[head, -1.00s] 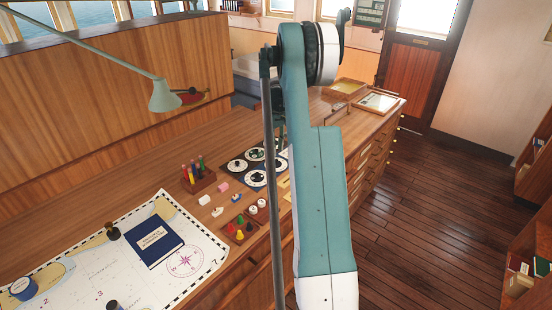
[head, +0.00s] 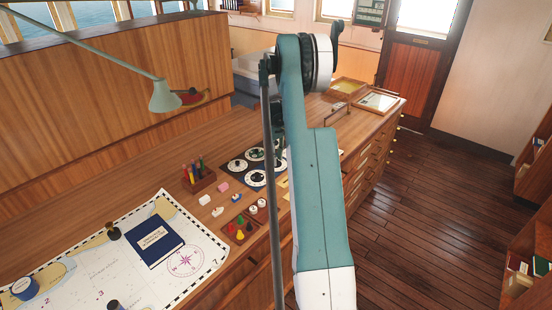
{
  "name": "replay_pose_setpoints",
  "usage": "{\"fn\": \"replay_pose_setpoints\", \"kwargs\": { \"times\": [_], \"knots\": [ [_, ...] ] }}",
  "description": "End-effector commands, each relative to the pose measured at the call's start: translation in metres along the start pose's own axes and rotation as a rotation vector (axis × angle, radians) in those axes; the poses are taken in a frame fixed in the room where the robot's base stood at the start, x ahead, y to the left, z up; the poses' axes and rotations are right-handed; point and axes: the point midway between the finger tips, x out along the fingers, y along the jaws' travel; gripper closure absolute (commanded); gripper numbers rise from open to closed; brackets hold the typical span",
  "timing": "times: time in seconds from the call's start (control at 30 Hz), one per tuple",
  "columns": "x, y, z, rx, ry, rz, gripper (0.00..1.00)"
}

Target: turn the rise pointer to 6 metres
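A dark panel (head: 236,166) with several round white-rimmed dials lies on the wooden chart desk, left of my arm. One dial (head: 256,179) is at its near edge, one (head: 238,167) at its left and one (head: 255,154) at its far side. Its right part is behind my arm. The dials are too small to read, so I cannot tell which is the rise dial or where its pointer stands. My gripper (head: 280,152) is over the panel's right side, a dark shape mostly hidden behind my arm. Its fingers cannot be made out, nor any contact with a pointer.
A pen rack (head: 199,180), small blocks (head: 223,187) and a tray of coloured pieces (head: 240,229) stand close to the panel. A chart (head: 90,272) with a blue book (head: 154,242) covers the near left. A green lamp (head: 164,97) overhangs the desk.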

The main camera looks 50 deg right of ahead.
Motion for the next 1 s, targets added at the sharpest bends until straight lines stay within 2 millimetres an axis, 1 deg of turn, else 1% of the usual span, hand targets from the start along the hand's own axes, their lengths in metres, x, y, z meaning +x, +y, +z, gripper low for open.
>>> {"fn": "replay_pose_setpoints", "kwargs": {
  "times": [0.03, 0.13, 0.17, 0.47, 0.67, 0.87, 1.0],
  "knots": [
    [-0.0001, 0.0000, 0.0000, 0.000, 0.000, 0.000, 0.83],
    [-0.0001, 0.0000, 0.0000, 0.000, 0.000, 0.000, 0.96],
    [-0.0001, -0.0001, 0.0000, 0.000, 0.000, 0.000, 0.99],
    [0.0002, -0.0002, 0.0001, 0.015, 0.000, 0.000, 0.98],
    [0.0010, -0.0003, 0.0001, 0.073, 0.000, 0.000, 0.98],
    [0.0024, -0.0005, 0.0001, 0.189, 0.000, 0.000, 0.98],
    [0.0027, -0.0004, -0.0002, 0.301, 0.000, 0.000, 0.98]
  ]
}}
